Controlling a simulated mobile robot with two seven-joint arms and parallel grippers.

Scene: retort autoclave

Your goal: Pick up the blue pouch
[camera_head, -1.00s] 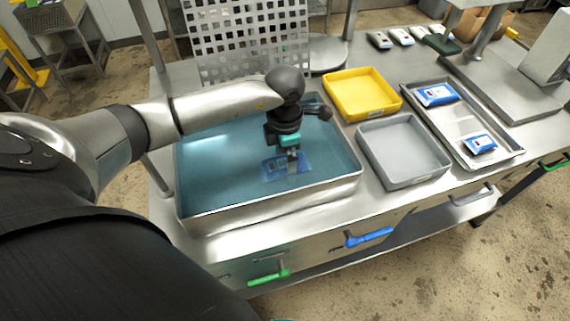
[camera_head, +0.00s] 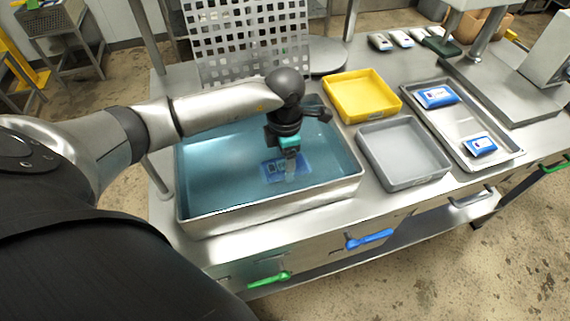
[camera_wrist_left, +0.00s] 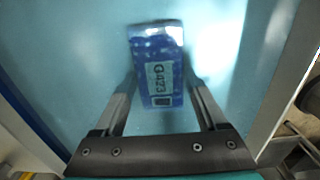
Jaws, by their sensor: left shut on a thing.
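The blue pouch (camera_head: 274,168) lies in the water of the large steel basin (camera_head: 270,214), seen through the surface. In the left wrist view the pouch (camera_wrist_left: 158,66) has a pale label reading what looks like "G473". My left gripper (camera_head: 290,178) reaches down into the water at the pouch. In the left wrist view its two fingers (camera_wrist_left: 160,90) stand at either side of the pouch, shut on it. Whether the pouch is off the basin floor, I cannot tell. My right gripper is not in view.
A yellow tray (camera_head: 396,112) and an empty grey tray (camera_head: 404,182) stand right of the basin. A steel tray (camera_head: 466,128) further right holds two blue-and-white pouches. A perforated panel (camera_head: 222,70) stands behind the basin. Several small packs lie at the back right.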

